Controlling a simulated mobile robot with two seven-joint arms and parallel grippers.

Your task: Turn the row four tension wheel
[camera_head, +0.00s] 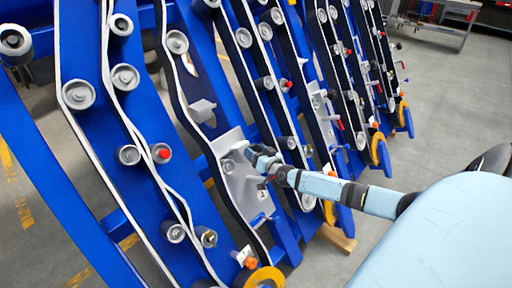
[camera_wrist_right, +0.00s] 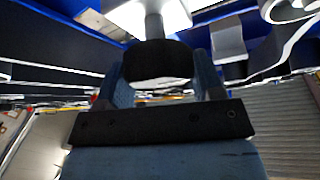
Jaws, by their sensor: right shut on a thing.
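In the right wrist view a black round wheel (camera_wrist_right: 158,62) sits at the end of a pale metal shaft (camera_wrist_right: 155,22). My right gripper (camera_wrist_right: 163,78) has its two blue fingers closed on the wheel, one on each side. In the head view my right gripper (camera_head: 262,158) reaches in from the right, at a grey metal plate (camera_head: 238,185) on one of the slanted blue rows. The gripper hides the wheel there. The row's number cannot be read. My left gripper is not in view.
Blue slanted row frames (camera_head: 150,170) with belts, grey rollers (camera_head: 78,95) and red knobs stand close together on both sides of the gripper. Yellow-orange rings (camera_head: 265,277) sit at the lower ends. Grey floor (camera_head: 440,110) lies clear to the right, with a workbench (camera_head: 430,30) behind.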

